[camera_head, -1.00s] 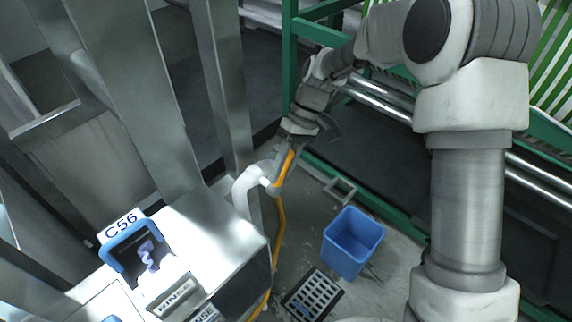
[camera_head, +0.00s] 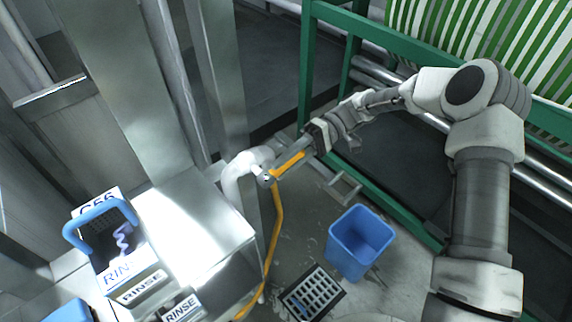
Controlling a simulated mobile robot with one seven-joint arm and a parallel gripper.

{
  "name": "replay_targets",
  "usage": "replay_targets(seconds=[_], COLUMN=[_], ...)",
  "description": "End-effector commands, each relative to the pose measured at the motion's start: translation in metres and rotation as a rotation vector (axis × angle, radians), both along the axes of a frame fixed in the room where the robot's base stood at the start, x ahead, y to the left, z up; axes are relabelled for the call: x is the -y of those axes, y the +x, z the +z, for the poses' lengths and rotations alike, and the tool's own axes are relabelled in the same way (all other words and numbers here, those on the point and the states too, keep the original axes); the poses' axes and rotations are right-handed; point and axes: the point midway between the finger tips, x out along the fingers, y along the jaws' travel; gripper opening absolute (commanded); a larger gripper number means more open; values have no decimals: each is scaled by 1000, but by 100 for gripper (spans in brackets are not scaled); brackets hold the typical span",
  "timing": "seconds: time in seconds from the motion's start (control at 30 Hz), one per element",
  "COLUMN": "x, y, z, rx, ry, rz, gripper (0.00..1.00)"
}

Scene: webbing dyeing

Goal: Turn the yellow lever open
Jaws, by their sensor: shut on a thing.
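The yellow lever (camera_head: 287,164) is attached to the end of a white pipe (camera_head: 238,176) beside the steel cabinet. It points up and to the right from the pipe, toward my gripper. My gripper (camera_head: 306,149) is at the lever's outer end, shut on it. The fingertips are small in this view and partly merge with the lever. A yellow hose (camera_head: 277,225) hangs below the pipe and runs down to the floor.
A blue bin (camera_head: 359,242) stands on the floor right of the pipe, near a floor grate (camera_head: 312,293). A steel cabinet (camera_head: 200,225) with blue-handled rinse containers is at left. A green frame (camera_head: 384,196) stands behind my arm.

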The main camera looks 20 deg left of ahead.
Motion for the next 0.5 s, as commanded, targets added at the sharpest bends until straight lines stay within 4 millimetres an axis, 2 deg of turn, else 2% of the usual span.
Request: replay_targets(seconds=[0.1,0.5], x=[0,-1], y=[1,0], z=[-6,-9], rx=[-59,-149], ry=[37,90], rz=[-6,-5], gripper=[0,0])
